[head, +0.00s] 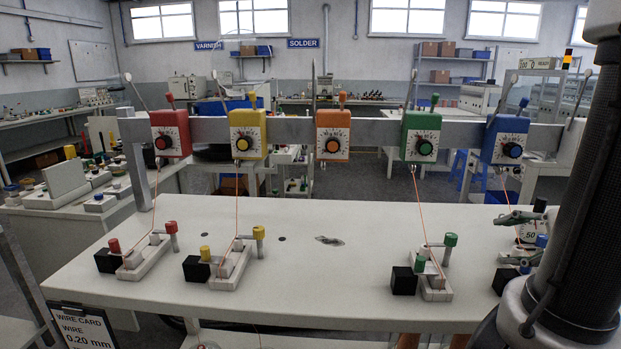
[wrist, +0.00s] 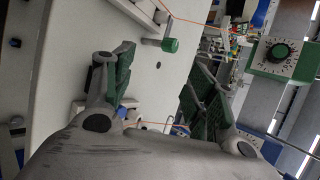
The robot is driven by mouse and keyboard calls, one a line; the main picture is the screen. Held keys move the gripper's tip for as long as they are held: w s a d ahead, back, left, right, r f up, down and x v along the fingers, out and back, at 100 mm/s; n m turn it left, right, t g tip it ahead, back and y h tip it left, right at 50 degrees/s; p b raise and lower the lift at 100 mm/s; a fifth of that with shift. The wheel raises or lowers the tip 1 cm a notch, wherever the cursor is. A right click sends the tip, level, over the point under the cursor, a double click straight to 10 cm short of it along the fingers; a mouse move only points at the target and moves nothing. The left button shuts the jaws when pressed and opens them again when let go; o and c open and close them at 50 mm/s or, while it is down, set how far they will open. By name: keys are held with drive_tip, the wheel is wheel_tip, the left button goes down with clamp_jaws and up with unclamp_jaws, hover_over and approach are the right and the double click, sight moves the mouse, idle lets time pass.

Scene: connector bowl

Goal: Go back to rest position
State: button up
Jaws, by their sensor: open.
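My gripper (head: 518,238) is at the right side of the white table (head: 330,285), its two fingers apart around the blue station. In the wrist view, my gripper (wrist: 157,68) shows its green pads spread wide with nothing held between them. The blue fixture (head: 541,241) is partly hidden by the fingers. A blue part (wrist: 122,111) and an orange wire (wrist: 150,123) show low between the fingers in the wrist view. I cannot tell whether the fingers touch anything.
A grey beam (head: 285,130) crosses above the table, carrying red (head: 171,133), yellow (head: 248,133), orange (head: 332,135), green (head: 420,135) and blue (head: 504,139) dial boxes. Thin orange wires run from several boxes down to fixtures. The table's middle, below the orange box, is clear.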

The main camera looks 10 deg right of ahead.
drive_tip(key=s+a+n+g+h, duration=0.2)
drive_tip(key=s+a+n+g, duration=0.2)
drive_tip(key=s+n+g, duration=0.4)
drive_tip(key=w+a+r+n+t+h, duration=0.1)
drive_tip(key=w+a+r+n, duration=0.4)
drive_tip(key=n, duration=0.5)
drive_tip(key=shift+a+r+t, duration=0.5)
drive_tip(key=shift+a+r, duration=0.35)
drive_tip(key=shift+a, duration=0.35)
